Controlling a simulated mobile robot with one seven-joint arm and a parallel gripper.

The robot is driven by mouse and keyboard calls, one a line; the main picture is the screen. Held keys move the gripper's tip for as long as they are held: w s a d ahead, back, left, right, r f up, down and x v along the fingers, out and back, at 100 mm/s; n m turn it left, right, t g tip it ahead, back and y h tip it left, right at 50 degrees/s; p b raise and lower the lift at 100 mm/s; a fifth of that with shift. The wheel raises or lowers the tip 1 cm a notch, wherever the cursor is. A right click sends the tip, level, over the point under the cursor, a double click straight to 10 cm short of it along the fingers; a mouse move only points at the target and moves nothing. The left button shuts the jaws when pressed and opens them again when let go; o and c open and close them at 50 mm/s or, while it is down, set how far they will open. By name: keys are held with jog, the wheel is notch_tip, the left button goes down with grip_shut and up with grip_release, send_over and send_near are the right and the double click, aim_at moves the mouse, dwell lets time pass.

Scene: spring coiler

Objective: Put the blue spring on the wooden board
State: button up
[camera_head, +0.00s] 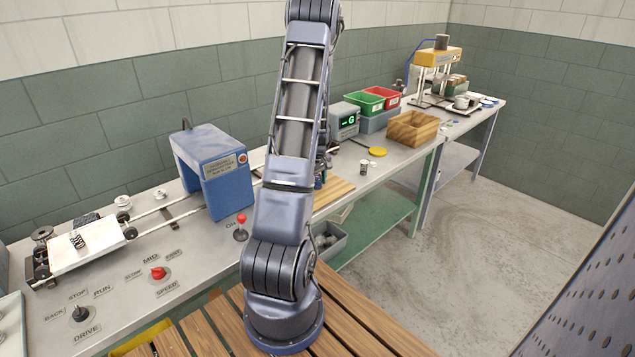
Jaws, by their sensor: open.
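The wooden board (337,188) lies on the bench just right of my arm, its left part hidden behind the arm. A small blue upright thing (320,181) shows at the arm's right edge, over or beside the board. It may be the blue spring, but it is too small and too covered to be sure. My gripper (322,167) is mostly hidden behind my arm, with only a dark sliver showing above the board. It is open. I cannot tell whether it touches the blue thing.
A blue machine housing (215,170) stands left of my arm, with a white carriage (85,250) on rails. Red-knobbed controls (158,272) are in front. Right of the board are small cylinders (365,167), a yellow disc (377,152), a wooden crate (413,128) and a green bin (365,101).

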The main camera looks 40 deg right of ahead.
notch_tip(320, 180, up, 12)
jog(key=shift+r, duration=0.2)
dwell(0.4)
jog(key=w+a+r+t+h, duration=0.1)
jog(key=a+r, duration=0.8)
jog(key=a, duration=0.4)
jog(key=w+a+r+t, duration=0.1)
jog(key=a+r, duration=0.7)
jog(key=a, duration=0.5)
jog(key=s+a+r+t, duration=0.1)
jog(key=s+a+r, duration=0.2)
jog(key=s+a, duration=0.4)
jog(key=s+a+r+t+y, duration=0.1)
jog(key=s+a+r, duration=0.2)
jog(key=s+a, duration=0.5)
jog(key=a, duration=0.5)
jog(key=shift+s+t, duration=0.3)
jog(key=shift+r, duration=0.1)
